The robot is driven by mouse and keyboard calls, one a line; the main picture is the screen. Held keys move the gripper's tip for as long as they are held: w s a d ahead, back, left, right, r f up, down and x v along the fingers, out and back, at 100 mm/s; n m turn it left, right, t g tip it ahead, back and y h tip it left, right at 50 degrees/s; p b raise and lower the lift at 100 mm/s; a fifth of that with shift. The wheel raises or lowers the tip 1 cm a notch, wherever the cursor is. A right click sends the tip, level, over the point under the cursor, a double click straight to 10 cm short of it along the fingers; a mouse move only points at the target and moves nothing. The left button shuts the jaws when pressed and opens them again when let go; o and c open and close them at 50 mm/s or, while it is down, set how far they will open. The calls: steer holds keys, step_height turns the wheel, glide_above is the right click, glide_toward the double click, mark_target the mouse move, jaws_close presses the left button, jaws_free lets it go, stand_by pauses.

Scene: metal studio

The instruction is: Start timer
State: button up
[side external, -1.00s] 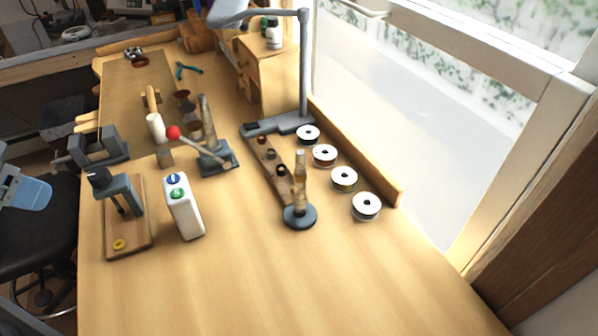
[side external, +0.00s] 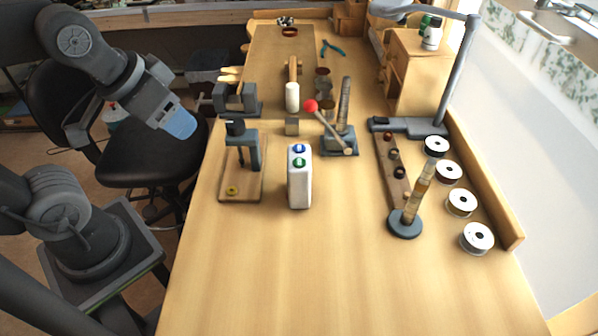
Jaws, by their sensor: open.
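A white upright box (side external: 299,187), which looks like the timer, stands on the wooden bench. Its top carries a blue button (side external: 299,149) and a green button (side external: 299,162). I see no display on it. My gripper (side external: 180,123), with pale blue fingers, hangs at the left, beyond the bench's left edge and over the black chair. It is open, seems to hold nothing, and is well apart from the white box. The gap between its fingers is hard to see from this side.
A small press (side external: 242,160) on a wooden base stands just left of the box. A red-knobbed lever (side external: 312,106) rises behind it, near a mallet (side external: 292,95). A post on a round base (side external: 405,224) and several spools (side external: 461,203) stand right. The front bench is clear.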

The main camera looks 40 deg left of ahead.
steer(key=shift+w+d+r, duration=0.1)
steer(key=shift+w+r, duration=0.05)
steer(key=shift+r, duration=0.1)
steer(key=shift+c, duration=1.3)
steer(key=w+d+r+n+g, duration=0.1)
steer(key=w+d+r+n, duration=0.1)
steer(key=w+d+r, duration=0.1)
steer(key=w+d+r+n+g, duration=0.1)
steer(key=w+d+r+n, duration=0.1)
steer(key=w+r, duration=0.1)
steer(key=shift+d+r+g+h, duration=0.15)
steer(key=shift+d+g+h, duration=0.15)
steer(key=shift+d+g, duration=0.1)
jaws_close()
steer(key=w+d+r+n+g, duration=0.2)
steer(key=w+d+n, duration=0.3)
steer(key=d, duration=0.4)
steer(key=shift+d+r+g, duration=0.3)
steer(key=shift+r+g, duration=0.1)
steer(key=shift+r, duration=0.1)
